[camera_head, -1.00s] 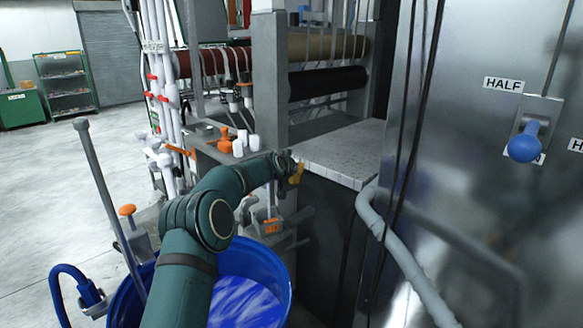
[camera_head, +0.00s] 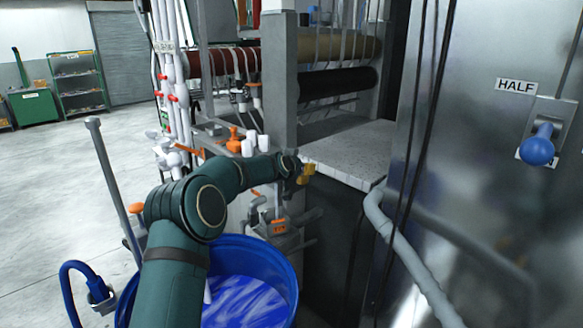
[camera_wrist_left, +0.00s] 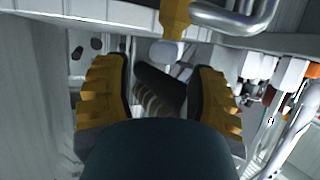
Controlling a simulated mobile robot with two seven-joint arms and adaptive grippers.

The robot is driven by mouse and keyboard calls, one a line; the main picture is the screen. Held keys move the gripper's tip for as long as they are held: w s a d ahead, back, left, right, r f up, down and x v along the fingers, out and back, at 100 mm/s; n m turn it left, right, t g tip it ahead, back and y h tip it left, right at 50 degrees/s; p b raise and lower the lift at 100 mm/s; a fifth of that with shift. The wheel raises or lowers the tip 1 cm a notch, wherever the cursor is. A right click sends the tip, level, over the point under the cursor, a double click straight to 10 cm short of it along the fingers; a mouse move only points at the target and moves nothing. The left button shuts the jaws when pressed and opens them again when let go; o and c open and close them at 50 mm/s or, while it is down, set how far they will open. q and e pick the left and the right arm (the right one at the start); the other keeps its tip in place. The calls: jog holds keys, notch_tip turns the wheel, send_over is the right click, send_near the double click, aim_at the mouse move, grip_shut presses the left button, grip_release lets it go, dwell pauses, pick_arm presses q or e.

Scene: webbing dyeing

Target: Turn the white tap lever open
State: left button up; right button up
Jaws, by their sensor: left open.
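My left gripper (camera_head: 306,173) reaches from the left to the front corner of the grey machine, beside the pale slab. Its yellow fingers show in the left wrist view (camera_wrist_left: 162,85), spread apart with no object gripped. A white rounded piece (camera_wrist_left: 167,52) lies beyond and between the fingers, apart from them. It may be the tap lever, but I cannot tell for sure. A yellow part (camera_wrist_left: 175,18) stands just above it. In the head view, white upright pieces (camera_head: 248,146) stand on the machine ledge left of my gripper. My right gripper is out of view.
A blue tub (camera_head: 285,264) with blue liquid stands below my arm. A pale slab (camera_head: 350,150) lies right of my gripper. A steel cabinet (camera_head: 480,220) with a blue-knobbed lever (camera_head: 537,150) stands at right. White pipes (camera_head: 166,80) and orange handles rise at left.

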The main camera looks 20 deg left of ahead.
pick_arm(q)
jog(key=v, duration=0.8)
jog(key=shift+s+r, duration=0.25)
jog(key=shift+d, duration=0.15)
